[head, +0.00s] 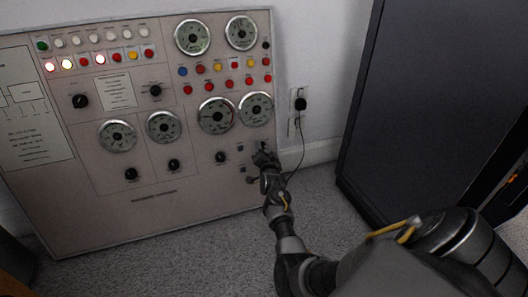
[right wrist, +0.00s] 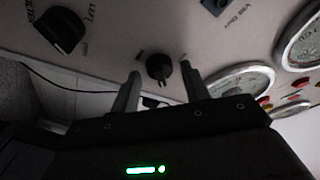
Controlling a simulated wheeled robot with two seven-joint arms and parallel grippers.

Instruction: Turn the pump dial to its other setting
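A small black dial (right wrist: 159,68) on the grey panel shows in the right wrist view, with short marks on either side of it. My right gripper (right wrist: 160,75) is open, with one finger on each side of this dial and gaps between. I cannot tell how far the fingertips are from the panel face. In the head view my right gripper (head: 264,157) is at the panel's lower right edge and hides most of what is behind it. Which dial is the pump's cannot be read. My left gripper is out of view.
The control panel (head: 165,205) carries gauges, lamps, buttons and other knobs. A larger black knob (right wrist: 60,30) is left of the dial in the wrist view. A wall outlet (head: 298,103) with a cable is right of the panel. A dark cabinet (head: 440,90) stands at right.

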